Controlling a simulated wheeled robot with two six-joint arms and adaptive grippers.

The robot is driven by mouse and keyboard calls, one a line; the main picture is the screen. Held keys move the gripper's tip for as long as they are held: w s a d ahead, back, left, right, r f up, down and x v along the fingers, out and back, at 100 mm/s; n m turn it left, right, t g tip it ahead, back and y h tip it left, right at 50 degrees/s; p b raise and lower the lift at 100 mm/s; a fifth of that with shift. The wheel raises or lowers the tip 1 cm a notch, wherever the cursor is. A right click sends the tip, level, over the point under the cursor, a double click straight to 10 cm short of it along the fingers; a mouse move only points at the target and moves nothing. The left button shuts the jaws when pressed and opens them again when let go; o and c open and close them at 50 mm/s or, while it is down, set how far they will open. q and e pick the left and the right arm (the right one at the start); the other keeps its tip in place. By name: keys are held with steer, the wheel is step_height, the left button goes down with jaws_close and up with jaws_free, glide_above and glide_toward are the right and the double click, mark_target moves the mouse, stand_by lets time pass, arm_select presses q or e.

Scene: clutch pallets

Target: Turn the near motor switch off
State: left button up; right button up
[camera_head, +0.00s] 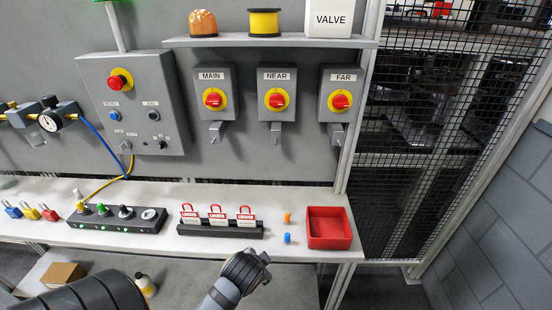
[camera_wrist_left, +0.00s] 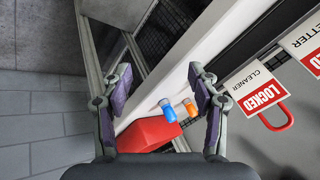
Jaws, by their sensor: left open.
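The NEAR switch (camera_head: 277,99) is a red rotary knob on a yellow plate, on a grey box on the back panel. It sits between the MAIN switch (camera_head: 212,98) and the FAR switch (camera_head: 340,101). A grey hasp (camera_head: 276,132) hangs below its box. The knob's exact setting is too small to read. My left gripper (camera_head: 262,262) is at the shelf's front edge, well below the switch and apart from it. In the left wrist view the left gripper (camera_wrist_left: 160,75) is open with nothing between its fingers. My right gripper is not in view.
On the shelf stand a black rack with LOCKED tags (camera_head: 218,229), a red tray (camera_head: 329,243), orange and blue pieces (camera_head: 287,238) and a black indicator strip (camera_head: 117,218). A control box (camera_head: 136,103) is at left. A mesh fence (camera_head: 430,130) is at right.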

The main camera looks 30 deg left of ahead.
arm_select(q)
steer(key=w+a+r+m+t, duration=0.1)
steer(key=w, duration=0.1)
steer(key=w+a+r+m+t+y, duration=0.1)
steer(key=w+r, duration=0.1)
steer(key=w+a+r+m+y, duration=0.1)
steer(key=w+r+m, duration=0.1)
steer(key=shift+a+r+t, duration=0.2)
steer(key=shift+t, duration=0.2)
steer(key=w+a+r+m+t+y, duration=0.3)
steer(key=w+r+m, duration=0.25)
steer(key=r, duration=0.35)
steer(key=m+t+y, duration=0.4)
steer(key=m+t, duration=0.4)
steer(key=m, duration=0.8)
glide_toward(276, 105)
steer(key=p+x, duration=0.4)
steer(key=x, duration=0.5)
steer(key=shift+w+a+r, duration=0.1)
steer(key=shift+w+r, duration=0.1)
steer(key=c, duration=1.1)
steer(key=shift+f+g, duration=0.1)
steer(key=shift+g, duration=0.3)
